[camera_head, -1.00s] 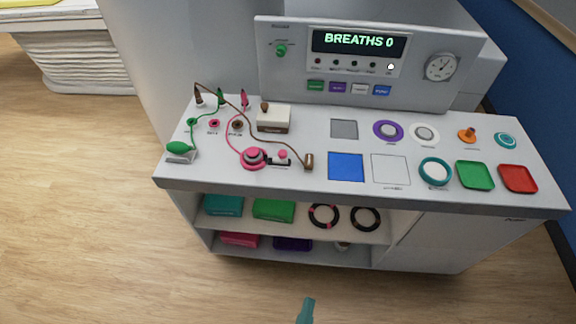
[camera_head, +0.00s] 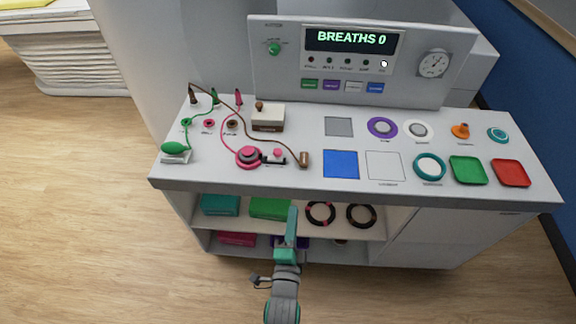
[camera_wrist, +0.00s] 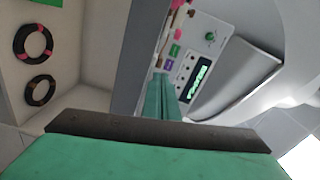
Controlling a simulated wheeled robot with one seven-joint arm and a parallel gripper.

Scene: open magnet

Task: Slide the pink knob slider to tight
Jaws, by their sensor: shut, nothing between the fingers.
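The pink knob slider (camera_head: 277,154) is a small pink knob on a short dark track. It sits on the white counter (camera_head: 320,174), just right of a round pink dial (camera_head: 249,156). Its end labels are too small to read. My gripper (camera_head: 293,211) is shut and empty, below the counter's front edge and in front of the shelves, apart from the slider. In the wrist view my green fingers (camera_wrist: 164,97) are together and point toward the counter. The slider cannot be made out clearly there.
A brown cable ends at a brown cylinder (camera_head: 304,159) just right of the slider. A green bulb (camera_head: 175,149) is at the left. The open shelf below holds green boxes and black rings (camera_head: 320,213).

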